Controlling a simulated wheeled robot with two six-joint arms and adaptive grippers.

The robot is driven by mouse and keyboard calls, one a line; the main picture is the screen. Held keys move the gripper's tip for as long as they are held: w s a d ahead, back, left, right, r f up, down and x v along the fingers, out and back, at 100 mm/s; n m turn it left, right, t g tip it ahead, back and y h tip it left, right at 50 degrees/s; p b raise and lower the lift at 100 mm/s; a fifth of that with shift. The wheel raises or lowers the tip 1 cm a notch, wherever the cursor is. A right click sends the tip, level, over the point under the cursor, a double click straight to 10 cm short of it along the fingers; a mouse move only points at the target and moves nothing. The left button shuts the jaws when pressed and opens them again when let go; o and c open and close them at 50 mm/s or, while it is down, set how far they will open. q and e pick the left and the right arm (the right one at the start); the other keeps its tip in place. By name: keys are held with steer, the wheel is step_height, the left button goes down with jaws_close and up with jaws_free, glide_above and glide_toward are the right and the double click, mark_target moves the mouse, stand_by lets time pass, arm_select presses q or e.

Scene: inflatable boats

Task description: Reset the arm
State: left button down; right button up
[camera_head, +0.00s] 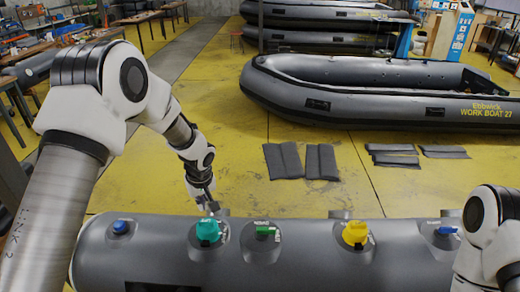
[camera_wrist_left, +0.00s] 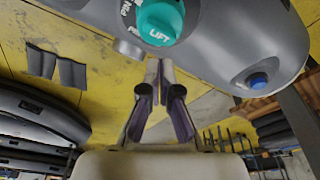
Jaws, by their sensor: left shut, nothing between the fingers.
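My left gripper (camera_head: 211,205) is shut and empty, just behind the teal valve cap (camera_head: 208,230) on a grey inflatable tube (camera_head: 310,270). In the left wrist view the fingers of my left gripper (camera_wrist_left: 160,75) point toward the tube below the teal cap (camera_wrist_left: 160,20), which reads "LIFT"; I cannot tell whether they touch the tube. My right arm (camera_head: 485,235) shows at the lower right; its gripper is out of view.
The tube also carries a green valve (camera_head: 265,230), a yellow cap (camera_head: 355,233) and blue caps at left (camera_head: 120,227) and right (camera_head: 447,231). Dark pads (camera_head: 302,161) lie on the yellow floor before a large grey boat (camera_head: 350,95). A workbench (camera_head: 45,45) stands far left.

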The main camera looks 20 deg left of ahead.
arm_select(q)
steer(key=s+d+f, duration=0.1)
steer(key=s+f, duration=0.1)
steer(key=s+d+f+m, duration=0.1)
steer(key=s+f, duration=0.1)
steer(key=f, duration=0.1)
steer(key=s+d+f+m+h, duration=0.1)
steer(key=s+f, duration=0.1)
steer(key=f, duration=0.1)
steer(key=shift+s+d, duration=0.2)
steer(key=shift+s, duration=0.05)
steer(key=s+d+f+m+g, duration=0.15)
steer(key=s+f, duration=0.25)
steer(key=s, duration=0.5)
steer(key=s+d+f+m, duration=0.1)
steer(key=s+f+m, duration=0.2)
steer(key=s, duration=0.6)
steer(key=s+d+f+m, duration=0.15)
steer(key=s+f, duration=0.25)
steer(key=s, duration=0.6)
step_height(320, 180, down, 16)
steer(key=b, duration=1.5)
steer(key=shift+w+a+r+h+b, duration=0.25)
steer(key=shift+w+h+b, duration=0.05)
steer(key=shift+w, duration=0.05)
